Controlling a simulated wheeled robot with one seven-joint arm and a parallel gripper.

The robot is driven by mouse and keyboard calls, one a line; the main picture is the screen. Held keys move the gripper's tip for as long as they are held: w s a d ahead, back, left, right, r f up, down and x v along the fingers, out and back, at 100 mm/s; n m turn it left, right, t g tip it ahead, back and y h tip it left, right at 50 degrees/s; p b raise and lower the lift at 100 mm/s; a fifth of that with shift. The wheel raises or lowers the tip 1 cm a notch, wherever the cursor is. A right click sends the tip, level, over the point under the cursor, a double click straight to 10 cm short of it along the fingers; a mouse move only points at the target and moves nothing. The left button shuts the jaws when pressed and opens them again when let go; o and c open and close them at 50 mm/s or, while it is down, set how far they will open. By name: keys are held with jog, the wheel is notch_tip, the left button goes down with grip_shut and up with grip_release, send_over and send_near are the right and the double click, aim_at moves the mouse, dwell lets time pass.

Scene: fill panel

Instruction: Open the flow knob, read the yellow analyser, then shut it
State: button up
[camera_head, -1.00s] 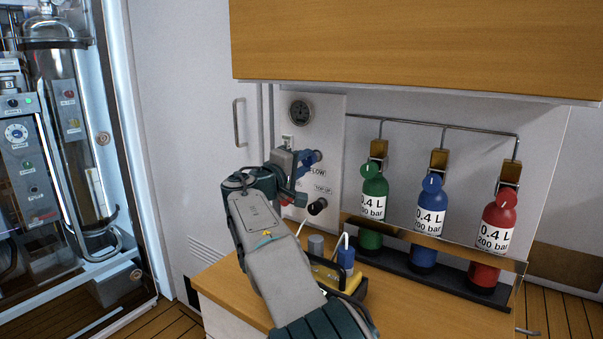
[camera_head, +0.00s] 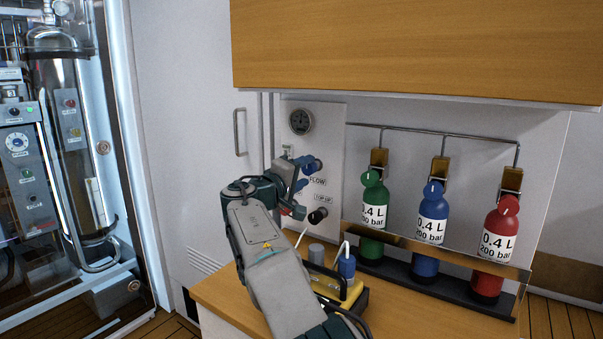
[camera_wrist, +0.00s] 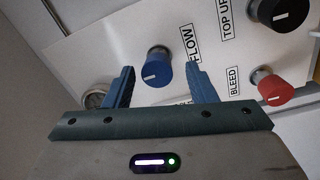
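The blue flow knob (camera_wrist: 158,68), with a white pointer mark, sits on the white panel beside the FLOW label. In the head view the knob (camera_head: 318,165) is partly covered by a finger. My gripper (camera_head: 307,172) is at the panel in front of it. In the wrist view my gripper (camera_wrist: 159,72) is open, one blue finger on each side of the knob, with gaps to both. Whether the fingertips reach around its depth is unclear. The yellow analyser (camera_head: 352,291) lies on the counter behind my arm, partly hidden; its reading is not legible.
A black top-up knob (camera_head: 317,216) and a red bleed knob (camera_wrist: 274,88) are close by on the panel. A round gauge (camera_head: 301,121) is above. Green (camera_head: 372,215), blue (camera_head: 431,228) and red (camera_head: 498,245) bottles stand in a rack at right.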

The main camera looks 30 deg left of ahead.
jog(key=shift+r, duration=0.1)
jog(key=s+a, duration=0.1)
jog(key=s, duration=1.2)
jog(key=shift+s+a+f+b, duration=0.25)
jog(key=shift+s+f+b, duration=0.1)
jog(key=shift+s, duration=0.05)
